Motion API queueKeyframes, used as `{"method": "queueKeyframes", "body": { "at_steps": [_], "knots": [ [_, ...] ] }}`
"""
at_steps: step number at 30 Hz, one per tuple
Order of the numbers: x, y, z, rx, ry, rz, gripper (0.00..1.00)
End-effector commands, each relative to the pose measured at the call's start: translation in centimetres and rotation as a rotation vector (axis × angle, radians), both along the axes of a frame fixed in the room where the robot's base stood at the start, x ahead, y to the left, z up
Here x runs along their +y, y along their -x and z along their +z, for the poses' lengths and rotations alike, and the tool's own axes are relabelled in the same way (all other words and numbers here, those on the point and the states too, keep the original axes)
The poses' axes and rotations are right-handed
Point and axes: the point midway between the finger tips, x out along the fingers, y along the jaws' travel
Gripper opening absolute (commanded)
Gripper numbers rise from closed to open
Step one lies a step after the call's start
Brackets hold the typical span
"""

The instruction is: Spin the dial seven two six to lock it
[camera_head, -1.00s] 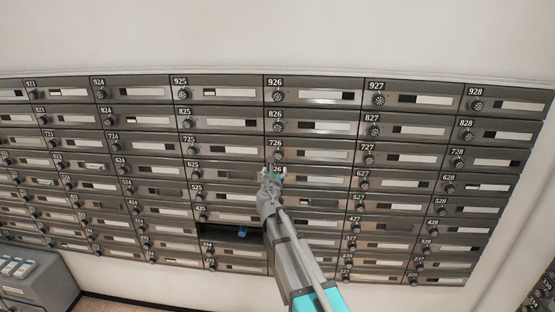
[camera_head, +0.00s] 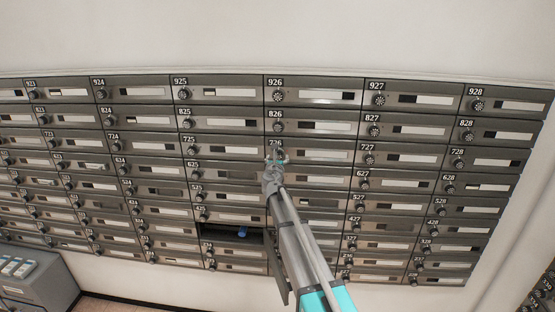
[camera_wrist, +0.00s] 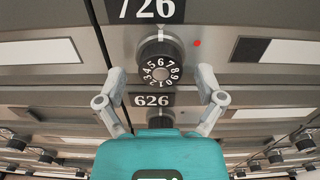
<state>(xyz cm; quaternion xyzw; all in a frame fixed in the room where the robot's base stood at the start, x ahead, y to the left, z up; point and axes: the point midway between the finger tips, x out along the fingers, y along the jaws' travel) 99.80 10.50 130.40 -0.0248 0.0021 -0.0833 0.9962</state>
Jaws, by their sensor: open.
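The dial of box 726 (camera_wrist: 160,62) is a round black knob with white digits, under the 726 label (camera_wrist: 146,10) in the wrist view. The digits 6 and 7 are near its top, below a white mark (camera_wrist: 161,35). A small red light (camera_wrist: 197,43) shows to the right of the dial. My gripper (camera_wrist: 160,76) is open, with one finger on each side of the dial's lower part. I see gaps between the fingers and the dial; contact is not clear. In the head view my gripper (camera_head: 277,158) covers the dial.
The 626 label (camera_wrist: 152,99) is just below the dial, between my fingers. Neighbouring dials, such as the one on box 727 (camera_head: 368,160), stick out from the wall of boxes. One box door hangs open, with a blue item (camera_head: 242,232) inside.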

Motion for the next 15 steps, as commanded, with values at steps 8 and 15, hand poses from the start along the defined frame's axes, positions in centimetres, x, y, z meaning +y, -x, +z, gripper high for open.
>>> {"method": "queueKeyframes", "body": {
  "at_steps": [8, 15],
  "knots": [
    [-0.01, 0.03, 0.00, 0.000, 0.000, 0.000, 0.63],
    [0.00, 0.03, 0.00, 0.000, 0.000, 0.000, 0.19]
  ]
}}
